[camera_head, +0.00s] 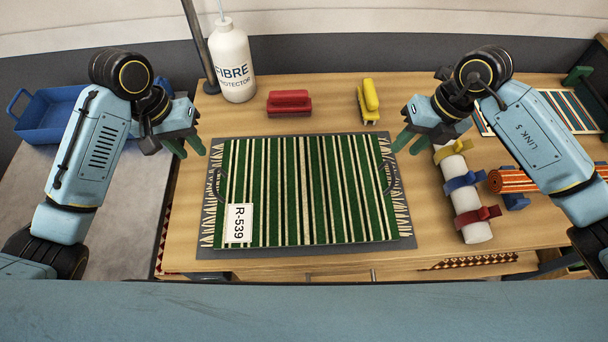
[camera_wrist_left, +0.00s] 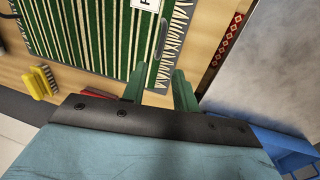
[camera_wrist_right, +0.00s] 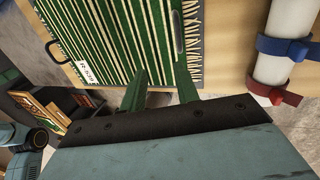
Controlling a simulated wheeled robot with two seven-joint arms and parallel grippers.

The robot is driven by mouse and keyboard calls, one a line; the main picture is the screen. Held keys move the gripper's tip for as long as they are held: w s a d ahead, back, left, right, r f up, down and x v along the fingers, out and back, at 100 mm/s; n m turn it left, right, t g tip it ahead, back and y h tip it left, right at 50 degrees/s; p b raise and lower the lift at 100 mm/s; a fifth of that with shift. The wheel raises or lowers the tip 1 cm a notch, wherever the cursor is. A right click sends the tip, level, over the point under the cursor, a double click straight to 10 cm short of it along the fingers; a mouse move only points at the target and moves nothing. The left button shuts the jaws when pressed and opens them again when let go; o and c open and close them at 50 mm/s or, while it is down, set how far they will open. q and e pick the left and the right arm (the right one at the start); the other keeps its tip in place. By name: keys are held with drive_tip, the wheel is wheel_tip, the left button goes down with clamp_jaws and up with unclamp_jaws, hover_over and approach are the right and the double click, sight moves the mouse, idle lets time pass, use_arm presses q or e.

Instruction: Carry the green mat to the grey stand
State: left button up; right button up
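The green mat (camera_head: 310,190) with cream stripes, fringed ends and an R-539 label lies flat on a dark grey sheet (camera_head: 408,242) on the wooden table. A dark loop handle shows at each fringed end. The mat also shows in the left wrist view (camera_wrist_left: 92,30) and the right wrist view (camera_wrist_right: 120,40). My left gripper (camera_head: 187,148) is open and empty, above and beyond the mat's left far corner. My right gripper (camera_head: 410,142) is open and empty near its right far corner. A grey flat-topped surface (camera_head: 95,200), perhaps the grey stand, is left of the table.
A blue tray (camera_head: 48,115) sits at the grey surface's back. A white bottle (camera_head: 233,68), a red brush (camera_head: 289,102) and a yellow brush (camera_head: 368,100) stand behind the mat. A strapped white roll (camera_head: 475,230) and an orange rolled rug (camera_head: 510,181) lie to the right.

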sight(214, 175)
use_arm(q)
drive_tip(key=shift+w+a+r, duration=0.15)
drive_tip(key=shift+w+r, duration=0.1)
drive_tip(key=shift+r, duration=0.1)
use_arm(e)
drive_tip(key=shift+w+d+r+h, duration=0.15)
drive_tip(key=shift+d+h, duration=0.45)
drive_tip(key=shift+d, duration=0.65)
use_arm(q)
drive_tip(key=shift+f, duration=0.1)
use_arm(e)
drive_tip(key=shift+a+f, duration=0.1)
drive_tip(key=shift+f, duration=0.1)
